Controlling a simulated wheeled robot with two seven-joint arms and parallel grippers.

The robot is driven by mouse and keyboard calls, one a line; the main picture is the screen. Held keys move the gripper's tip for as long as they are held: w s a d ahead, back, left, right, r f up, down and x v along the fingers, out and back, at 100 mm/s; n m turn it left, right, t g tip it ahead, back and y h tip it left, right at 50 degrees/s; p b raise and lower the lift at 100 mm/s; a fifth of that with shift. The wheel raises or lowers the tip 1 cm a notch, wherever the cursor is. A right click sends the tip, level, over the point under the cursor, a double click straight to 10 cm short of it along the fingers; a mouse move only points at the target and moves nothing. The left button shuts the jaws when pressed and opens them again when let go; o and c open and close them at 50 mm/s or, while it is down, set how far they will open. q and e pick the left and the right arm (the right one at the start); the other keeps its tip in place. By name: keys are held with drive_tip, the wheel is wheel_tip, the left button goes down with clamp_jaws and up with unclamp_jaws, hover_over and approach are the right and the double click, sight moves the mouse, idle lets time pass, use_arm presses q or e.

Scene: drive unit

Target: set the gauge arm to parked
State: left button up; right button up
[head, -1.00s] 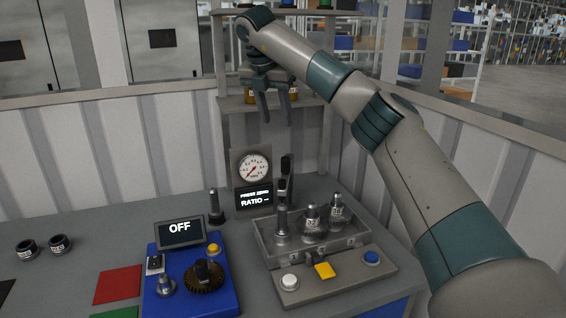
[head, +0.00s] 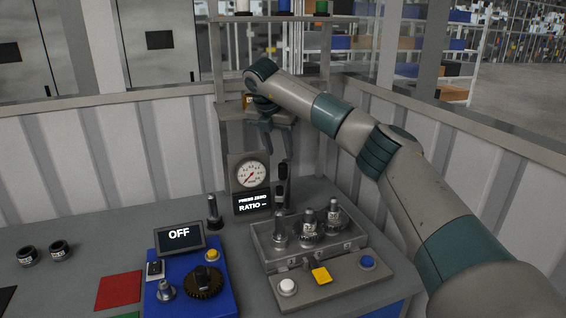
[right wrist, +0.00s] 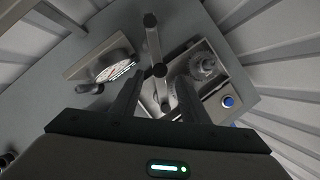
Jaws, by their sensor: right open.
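The dial gauge (head: 252,173) stands at the back of the bench above a small display reading "PRESS ZERO / RATIO --". Beside it on the right is an upright post with black grips, apparently the gauge arm (head: 283,172). My left gripper is out of view.
A blue unit (head: 215,296) with an "OFF" screen (head: 180,236) is left. A shelf (head: 232,111) stands behind my gripper.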

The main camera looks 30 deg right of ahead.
sight(283, 164)
drive_tip(key=p+x, duration=0.2)
drive_tip(key=x, duration=0.4)
drive_tip(key=shift+d+f, duration=0.1)
drive_tip(key=shift+f, duration=0.15)
drive_tip(key=shift+w+d+f, duration=0.15)
drive_tip(key=shift+d+f, duration=0.05)
drive_tip(key=shift+f, duration=0.35)
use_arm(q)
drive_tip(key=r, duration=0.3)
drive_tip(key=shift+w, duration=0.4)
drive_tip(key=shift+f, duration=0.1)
use_arm(e)
clamp_jaws()
